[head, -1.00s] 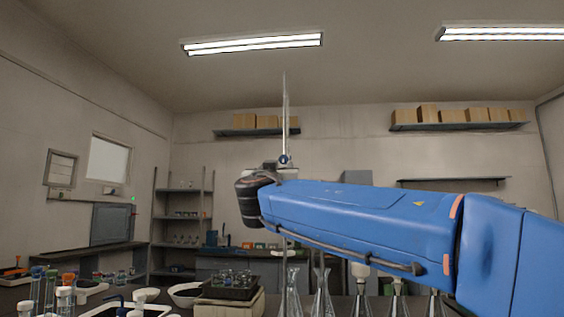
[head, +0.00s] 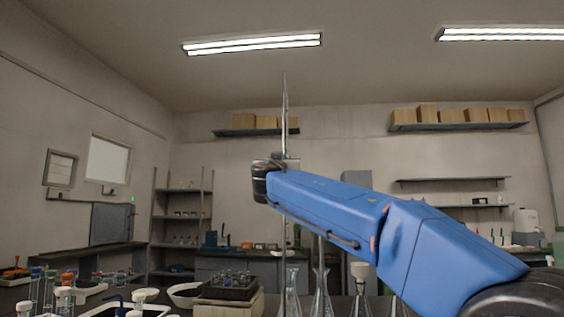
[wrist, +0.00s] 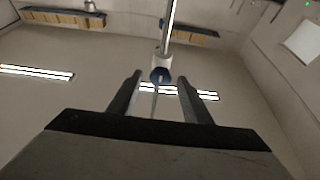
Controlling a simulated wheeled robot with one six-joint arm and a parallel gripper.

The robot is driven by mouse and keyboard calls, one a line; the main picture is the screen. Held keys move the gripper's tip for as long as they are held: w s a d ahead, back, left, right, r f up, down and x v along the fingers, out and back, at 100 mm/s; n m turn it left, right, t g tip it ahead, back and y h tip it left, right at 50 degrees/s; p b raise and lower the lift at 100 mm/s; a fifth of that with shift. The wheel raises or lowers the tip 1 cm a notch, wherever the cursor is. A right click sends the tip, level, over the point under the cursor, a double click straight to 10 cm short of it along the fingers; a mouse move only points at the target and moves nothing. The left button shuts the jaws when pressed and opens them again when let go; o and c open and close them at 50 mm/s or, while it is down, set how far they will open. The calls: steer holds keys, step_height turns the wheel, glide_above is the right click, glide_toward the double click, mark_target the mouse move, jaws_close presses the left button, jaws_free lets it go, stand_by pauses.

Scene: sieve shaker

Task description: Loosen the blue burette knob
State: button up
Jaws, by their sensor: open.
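The burette (head: 285,112) stands upright as a thin clear tube, with its lower part behind my blue arm in the head view. In the head view the knob is hidden behind my wrist. My gripper (wrist: 159,80) is open, with one dark finger on each side of the knob and a gap to both. The knob sits at about the level of the fingertips; I cannot tell its exact depth between them.
Several glass flasks (head: 321,295) stand on the bench below my arm. A tray of small vials (head: 233,280) sits on a block to their left, with tubes and bottles (head: 65,298) farther left. The air around the burette's upper part is clear.

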steer(key=c, duration=1)
steer(key=shift+c, duration=0.2)
steer(key=shift+n, duration=0.4)
steer(key=shift+d+r+n+g+y, duration=0.1)
steer(key=shift+n+g+y, duration=1)
steer(key=shift+n, duration=2.45)
steer(key=shift+d+r+n+g+y, duration=0.1)
steer(key=shift+n+g+y, duration=0.95)
steer(key=shift+n, duration=2.55)
steer(key=shift+d+r+n+g+y, duration=0.1)
steer(key=shift+n+g+y, duration=0.45)
steer(key=shift+n+y, duration=2)
steer(key=shift+n+h, duration=1.1)
steer(key=shift+n, duration=0.1)
